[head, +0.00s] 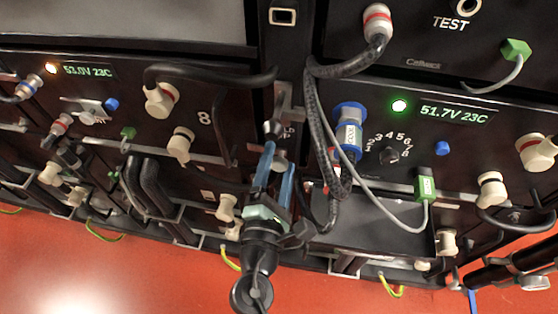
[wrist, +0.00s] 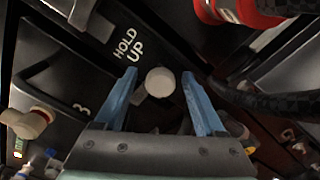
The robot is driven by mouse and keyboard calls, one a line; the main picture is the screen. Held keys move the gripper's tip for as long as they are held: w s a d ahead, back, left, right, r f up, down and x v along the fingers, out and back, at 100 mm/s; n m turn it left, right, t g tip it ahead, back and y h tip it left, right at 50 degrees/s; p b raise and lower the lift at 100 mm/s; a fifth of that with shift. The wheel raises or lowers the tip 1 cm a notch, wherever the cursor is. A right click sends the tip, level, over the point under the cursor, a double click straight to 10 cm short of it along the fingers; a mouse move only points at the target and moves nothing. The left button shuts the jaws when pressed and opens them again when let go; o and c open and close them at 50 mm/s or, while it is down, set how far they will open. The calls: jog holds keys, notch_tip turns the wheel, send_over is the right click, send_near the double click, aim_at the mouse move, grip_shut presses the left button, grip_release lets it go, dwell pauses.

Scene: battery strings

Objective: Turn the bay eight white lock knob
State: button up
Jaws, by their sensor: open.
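A round white knob (wrist: 160,82) sits between the fingertips of my gripper (wrist: 160,73) in the wrist view, beside white "HOLD UP" lettering on a dark panel. Both blue fingers are apart, one on each side of the knob, with a visible gap to it. In the head view my gripper (head: 278,157) reaches up to the dark post between two battery panels. The knob there is mostly hidden by the fingers. A panel marked "8" (head: 204,117) is just left of the gripper.
Left of my gripper, a thick black cable (head: 210,75) arches from a cream connector (head: 160,100). To the right hang a braided cable (head: 320,130) and a blue-ringed connector (head: 349,130). A red connector (wrist: 238,12) is near the knob at upper right. The orange floor (head: 130,265) is clear.

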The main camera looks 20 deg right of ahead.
jog(key=shift+w+d, duration=0.1)
jog(key=shift+c, duration=0.4)
grip_shut()
